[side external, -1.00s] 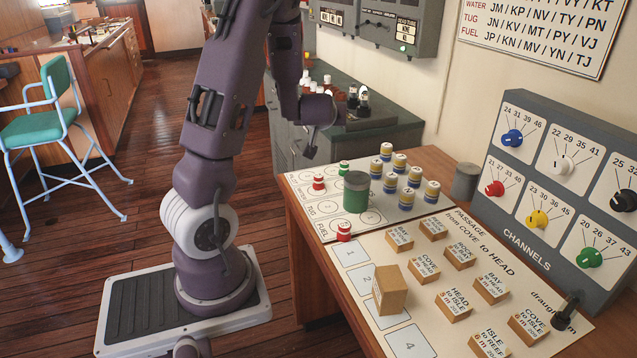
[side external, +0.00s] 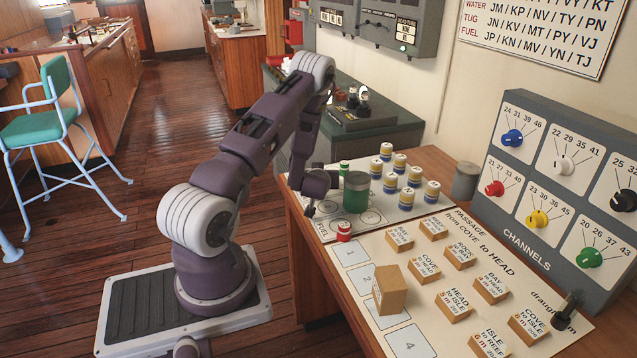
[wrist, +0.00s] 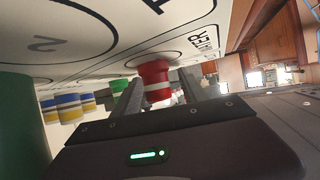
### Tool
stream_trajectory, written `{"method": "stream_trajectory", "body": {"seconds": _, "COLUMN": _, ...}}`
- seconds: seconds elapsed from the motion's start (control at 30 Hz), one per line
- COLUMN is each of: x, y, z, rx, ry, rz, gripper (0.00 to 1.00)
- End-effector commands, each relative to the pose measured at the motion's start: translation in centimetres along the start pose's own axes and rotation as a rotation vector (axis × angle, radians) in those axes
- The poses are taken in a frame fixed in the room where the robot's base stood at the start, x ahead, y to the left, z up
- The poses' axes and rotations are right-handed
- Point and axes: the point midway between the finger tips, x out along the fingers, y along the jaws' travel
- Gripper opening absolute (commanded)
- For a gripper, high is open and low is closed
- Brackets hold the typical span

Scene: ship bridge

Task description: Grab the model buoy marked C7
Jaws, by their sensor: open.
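My gripper (side external: 309,208) is low at the left edge of the chart board, and its fingers are open. In the wrist view, a red piece with a white band (wrist: 154,76) stands on a printed circle, in line with the gap between my open fingers (wrist: 161,90). I cannot tell whether the fingertips reach around it. My gripper hides this piece in the side view. Another red piece (side external: 344,232) stands nearer the front, and a small green piece (side external: 343,168) stands behind. Several blue, yellow and white pieces (side external: 407,198) stand to the right. No C7 marking is legible.
A large green cylinder (side external: 356,193) stands close to the right of my gripper and at the left of the wrist view (wrist: 18,125). A grey cylinder (side external: 465,181) stands farther right. Several labelled wooden blocks (side external: 456,304) and a box (side external: 389,289) occupy the front board.

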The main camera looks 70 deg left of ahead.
Motion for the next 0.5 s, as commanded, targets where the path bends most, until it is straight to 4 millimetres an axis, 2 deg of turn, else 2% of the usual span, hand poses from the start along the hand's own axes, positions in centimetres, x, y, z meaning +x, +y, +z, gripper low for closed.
{"method": "stream_trajectory", "body": {"seconds": 0.2, "x": 0.10, "y": 0.05, "z": 0.01, "rx": 0.000, "ry": -0.001, "rz": 0.001, "gripper": 0.49}}
{"method": "stream_trajectory", "body": {"seconds": 0.43, "x": 0.08, "y": 0.05, "z": 0.01, "rx": 0.000, "ry": -0.001, "rz": 0.001, "gripper": 0.04}}
{"method": "stream_trajectory", "body": {"seconds": 0.5, "x": 0.07, "y": 0.05, "z": 0.01, "rx": 0.000, "ry": -0.001, "rz": 0.001, "gripper": 0.00}}
